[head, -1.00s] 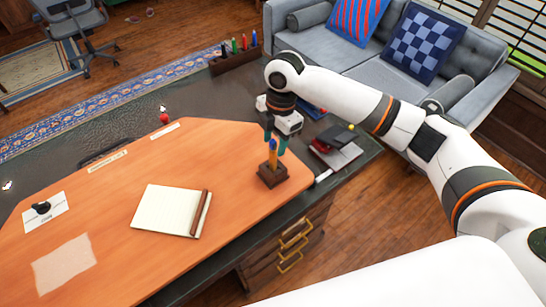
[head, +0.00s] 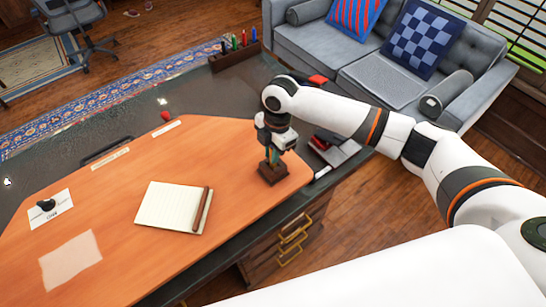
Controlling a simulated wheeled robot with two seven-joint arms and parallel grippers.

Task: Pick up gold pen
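A small dark brown pen holder (head: 272,175) stands on the orange desk pad near its right end. My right gripper (head: 272,158) points down right over it, with its fingers at the holder's top. A thin yellowish pen shows between or beside the fingers, mostly hidden by the gripper. I cannot tell whether the fingers touch it or how far apart they are. My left gripper is not in view.
A notepad (head: 172,206) with a brown pen-like stick (head: 201,210) lies left of the holder. Red and dark books (head: 325,143) lie behind my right wrist. A pen rack (head: 236,55) stands at the desk's back edge.

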